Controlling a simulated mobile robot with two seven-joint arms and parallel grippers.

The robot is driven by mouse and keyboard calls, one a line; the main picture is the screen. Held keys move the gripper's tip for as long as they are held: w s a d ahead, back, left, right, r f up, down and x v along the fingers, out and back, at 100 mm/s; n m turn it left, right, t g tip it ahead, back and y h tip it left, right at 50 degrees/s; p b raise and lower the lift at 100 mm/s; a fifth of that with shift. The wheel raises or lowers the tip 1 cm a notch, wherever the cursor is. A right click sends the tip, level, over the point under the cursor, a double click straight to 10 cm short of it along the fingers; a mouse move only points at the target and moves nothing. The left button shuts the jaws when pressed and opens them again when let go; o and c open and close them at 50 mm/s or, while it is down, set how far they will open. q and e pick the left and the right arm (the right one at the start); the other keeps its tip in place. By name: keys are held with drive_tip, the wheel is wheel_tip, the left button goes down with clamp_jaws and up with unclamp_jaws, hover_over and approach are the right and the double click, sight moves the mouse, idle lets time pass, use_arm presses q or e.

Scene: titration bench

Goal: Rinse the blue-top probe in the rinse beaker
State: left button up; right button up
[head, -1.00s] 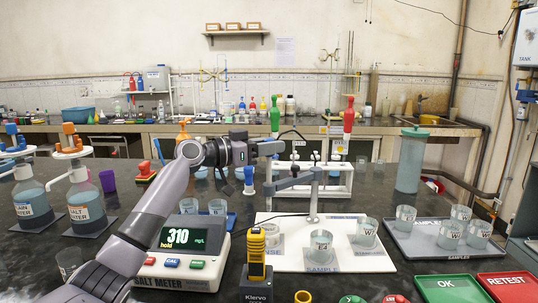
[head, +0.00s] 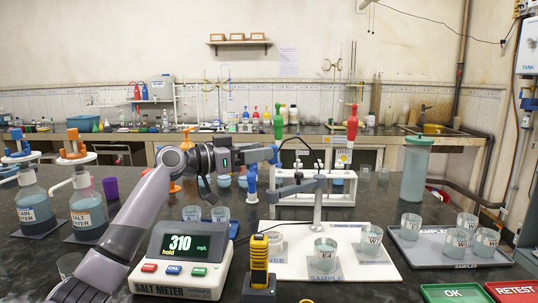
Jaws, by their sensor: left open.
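The probe's lower tip appears above the beaker's rim, though depth is hard to judge. My right gripper is out of view.
A sample beaker (head: 324,254) and a W beaker (head: 371,240) stand on the board. The salt meter (head: 180,262) and yellow device (head: 259,262) stand in front. A grey tray (head: 425,252) with several beakers is right.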

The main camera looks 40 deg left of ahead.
use_arm(q)
drive_tip(key=v, duration=0.2)
drive_tip(key=shift+s+a, duration=0.2)
drive_tip(key=shift+s, duration=0.15)
drive_tip(key=shift+r, duration=0.15)
